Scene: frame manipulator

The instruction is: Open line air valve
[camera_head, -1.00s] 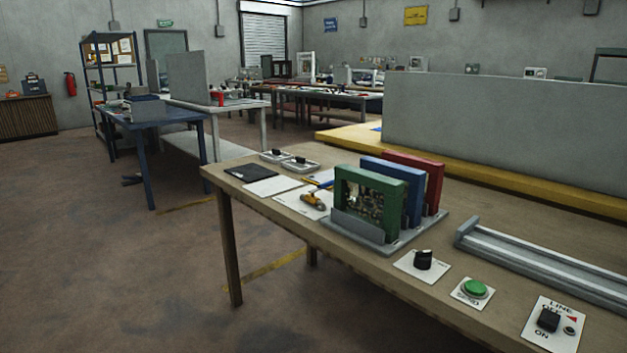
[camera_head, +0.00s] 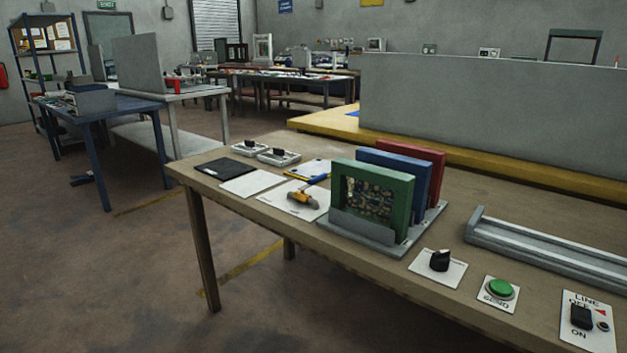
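A white plate (camera_head: 573,334) marked LINE, with OFF and ON labels, lies at the right front of the wooden table. It carries a black switch or handle (camera_head: 581,316), a small red triangle and a small round dark part. Another white plate left of it bears a black rotary knob (camera_head: 440,260). I cannot tell from the labels which of these, if either, is the line air valve. My gripper is not in view.
Between the plates sits a green SEND button (camera_head: 501,288). Green (camera_head: 372,196), blue and red frames stand in a grey rack. A grey rail (camera_head: 550,248) lies at the right. Floor at left is open.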

